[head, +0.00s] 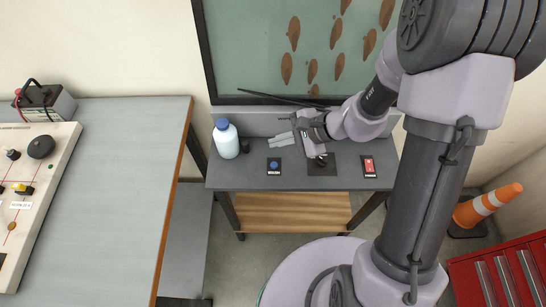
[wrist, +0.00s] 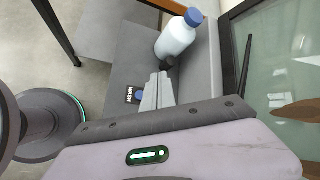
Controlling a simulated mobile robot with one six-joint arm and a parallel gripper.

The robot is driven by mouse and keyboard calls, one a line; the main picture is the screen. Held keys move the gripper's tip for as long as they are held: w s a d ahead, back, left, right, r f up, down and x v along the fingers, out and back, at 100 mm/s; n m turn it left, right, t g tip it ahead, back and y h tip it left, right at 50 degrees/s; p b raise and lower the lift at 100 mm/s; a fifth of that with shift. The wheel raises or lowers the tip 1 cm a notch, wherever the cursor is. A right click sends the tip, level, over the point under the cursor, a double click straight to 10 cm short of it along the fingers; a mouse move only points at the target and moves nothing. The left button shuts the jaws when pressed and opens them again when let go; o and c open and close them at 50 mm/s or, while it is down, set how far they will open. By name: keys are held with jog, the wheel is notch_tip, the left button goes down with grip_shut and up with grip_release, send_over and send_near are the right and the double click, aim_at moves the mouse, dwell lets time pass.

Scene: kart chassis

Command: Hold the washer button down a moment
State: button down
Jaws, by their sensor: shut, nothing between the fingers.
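The washer button (head: 274,163) is a blue round button on a small black plate with a white label, on the left part of the grey shelf. In the wrist view the blue button (wrist: 140,95) shows beside its label, partly hidden by my fingers. My gripper (head: 274,141) is shut and empty, its pale fingers pointing left. In the head view the fingers appear behind the button plate, towards the wall. In the wrist view my gripper (wrist: 159,76) overlaps the button's edge; I cannot tell how high the fingers are, and no contact is visible.
A white bottle with a blue cap (head: 226,140) stands left of my fingers, beside a small dark round part (head: 245,146). A red switch (head: 369,166) is at the right. A brown-spotted glass panel (head: 300,45) with a black wiper (head: 282,99) stands behind. The shelf's front strip is clear.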

aim_at(277, 165)
notch_tip(277, 165, down, 8)
jog(key=b, duration=0.6)
jog(key=shift+f, duration=0.15)
jog(key=shift+f+b, duration=0.3)
jog(key=shift+b, duration=0.1)
dwell(1.5)
jog(key=shift+f+b, duration=0.4)
jog(key=shift+b, duration=0.25)
jog(key=shift+f+b, duration=0.4)
jog(key=shift+b, duration=0.15)
dwell(0.4)
jog(key=shift+r, duration=0.15)
dwell(1.6)
jog(key=shift+r+p, duration=0.5)
jog(key=shift+r, duration=0.2)
